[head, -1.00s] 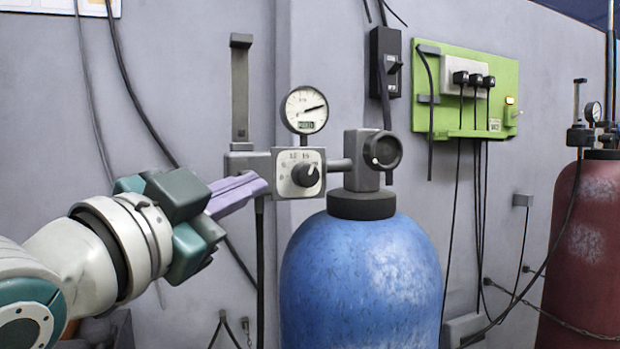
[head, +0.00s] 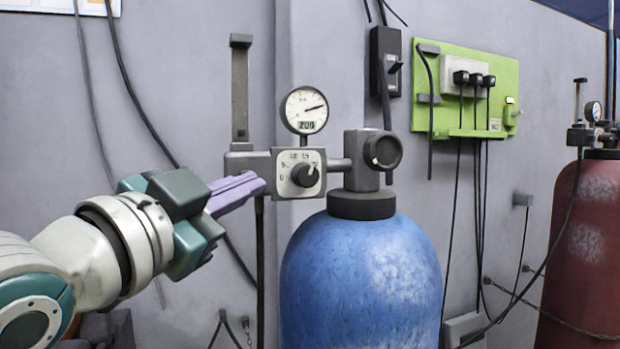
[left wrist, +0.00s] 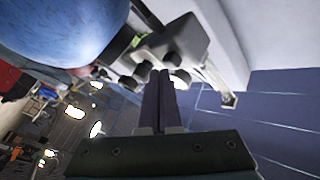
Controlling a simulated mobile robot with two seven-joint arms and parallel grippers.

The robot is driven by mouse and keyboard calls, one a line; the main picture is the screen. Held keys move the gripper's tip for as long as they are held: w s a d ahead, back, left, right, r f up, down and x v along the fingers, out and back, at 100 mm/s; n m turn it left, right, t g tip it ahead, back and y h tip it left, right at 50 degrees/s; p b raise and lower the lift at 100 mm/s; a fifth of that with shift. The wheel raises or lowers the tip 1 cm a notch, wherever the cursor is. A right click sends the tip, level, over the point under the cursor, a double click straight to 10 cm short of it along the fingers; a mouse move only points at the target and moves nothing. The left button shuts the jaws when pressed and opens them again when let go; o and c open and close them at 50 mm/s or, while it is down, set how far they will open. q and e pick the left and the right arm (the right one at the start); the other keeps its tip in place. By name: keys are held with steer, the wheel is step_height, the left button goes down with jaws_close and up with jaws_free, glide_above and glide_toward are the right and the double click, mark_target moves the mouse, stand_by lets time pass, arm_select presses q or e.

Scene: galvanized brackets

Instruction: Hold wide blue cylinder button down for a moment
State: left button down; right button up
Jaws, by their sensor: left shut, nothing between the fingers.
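The wide blue cylinder (head: 360,280) stands upright at the middle of the head view and fills the upper left of the left wrist view (left wrist: 75,25). On top sits its grey regulator (head: 252,162), with a pale dial plate, a black knob (head: 305,175) and a round gauge (head: 304,110). I cannot make out the button for certain. My left gripper (head: 262,184) is shut and empty, its purple fingertips at the lower left of the regulator, beside the dial plate. In the left wrist view the fingertips (left wrist: 166,76) are close to dark round parts of the regulator (left wrist: 195,38); contact is unclear.
A dark red cylinder (head: 585,250) stands at the right. A green panel with plugs (head: 425,70) and a black switch box (head: 386,62) are on the grey wall. Dark cables hang along the wall and near the cylinders.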

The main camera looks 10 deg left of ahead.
arm_select(q)
steer(key=shift+w+a, duration=0.3)
steer(key=shift+w, duration=0.15)
stand_by(1.6)
steer(key=shift+s+d, duration=0.1)
steer(key=shift+s, duration=0.05)
stand_by(0.3)
steer(key=shift+s+d+p, duration=0.4)
steer(key=shift+s+d, duration=0.05)
steer(key=shift+s, duration=0.2)
steer(key=shift+s, duration=0.1)
steer(key=s+d, duration=0.1)
steer(key=s, duration=0.1)
steer(key=s+d+p, duration=0.1)
steer(key=s, duration=0.1)
steer(key=shift+d, duration=0.4)
